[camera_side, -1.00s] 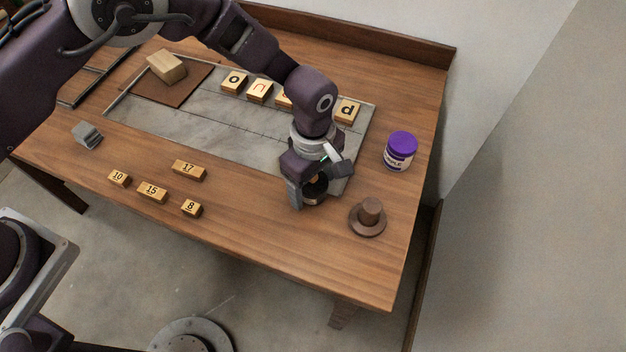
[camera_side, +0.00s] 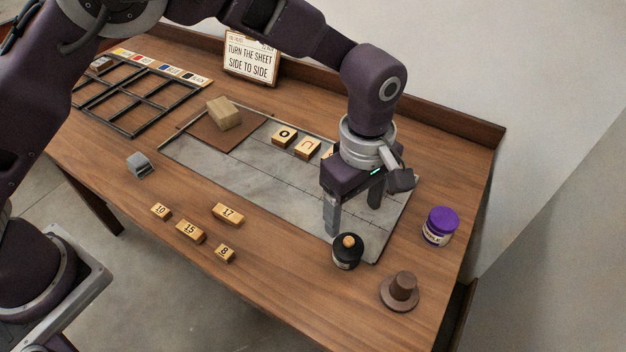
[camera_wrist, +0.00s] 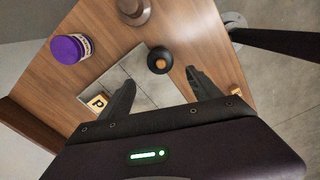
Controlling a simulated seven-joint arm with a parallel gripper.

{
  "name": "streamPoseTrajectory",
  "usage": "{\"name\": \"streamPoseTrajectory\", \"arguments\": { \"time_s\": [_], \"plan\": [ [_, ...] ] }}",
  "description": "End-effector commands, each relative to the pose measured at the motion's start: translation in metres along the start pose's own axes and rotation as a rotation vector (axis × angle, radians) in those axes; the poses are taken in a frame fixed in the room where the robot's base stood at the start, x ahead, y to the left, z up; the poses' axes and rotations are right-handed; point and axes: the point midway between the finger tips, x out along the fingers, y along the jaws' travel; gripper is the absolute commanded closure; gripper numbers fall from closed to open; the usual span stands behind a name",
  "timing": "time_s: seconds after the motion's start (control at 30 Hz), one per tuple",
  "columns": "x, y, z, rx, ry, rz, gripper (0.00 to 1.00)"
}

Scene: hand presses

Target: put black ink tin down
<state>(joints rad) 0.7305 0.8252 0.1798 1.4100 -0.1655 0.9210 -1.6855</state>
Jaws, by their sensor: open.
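The black ink tin (camera_side: 347,252) is a round black tin with a wooden knob on top. It stands upright near the front right corner of the grey slab, by its edge. It also shows in the wrist view (camera_wrist: 160,60), beyond my fingertips. My gripper (camera_side: 353,215) is open and empty, raised above and behind the tin and apart from it. In the wrist view the two fingers (camera_wrist: 160,78) are spread wide with nothing between them.
A purple ink tin (camera_side: 440,226) stands right of the slab (camera_side: 270,175). A brown knobbed tool (camera_side: 401,291) stands at the front right. Numbered wooden blocks (camera_side: 190,232) lie along the front. Lettered blocks (camera_side: 284,137) sit on the slab's back part. A sign (camera_side: 251,60) stands behind.

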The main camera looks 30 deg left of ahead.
Motion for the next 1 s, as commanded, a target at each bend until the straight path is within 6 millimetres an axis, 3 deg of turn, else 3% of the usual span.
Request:
{"name": "streamPoseTrajectory", "arguments": {
  "time_s": [0.17, 0.23, 0.27, 0.37, 0.47, 0.5, 0.63, 0.7, 0.8, 0.9, 1.0],
  "plan": [
    [0.0, 0.0, 0.0, 0.0, 0.0, 0.001, 0.28],
    [-0.009, 0.0, -0.006, 0.013, -0.006, 0.01, 0.28],
    [-0.019, -0.002, -0.012, 0.028, -0.011, 0.018, 0.28],
    [-0.076, -0.016, -0.049, 0.138, -0.031, 0.078, 0.28],
    [-0.141, -0.057, -0.097, 0.32, -0.025, 0.164, 0.28],
    [-0.163, -0.079, -0.114, 0.401, -0.008, 0.201, 0.28],
    [-0.209, -0.168, -0.155, 0.685, 0.108, 0.304, 0.28],
    [-0.215, -0.215, -0.166, 0.833, 0.201, 0.329, 0.28],
    [-0.209, -0.265, -0.171, 1.001, 0.322, 0.325, 0.28],
    [-0.199, -0.291, -0.171, 1.104, 0.401, 0.304, 0.28],
    [-0.193, -0.301, -0.171, 1.148, 0.432, 0.29, 0.28]
  ]
}}
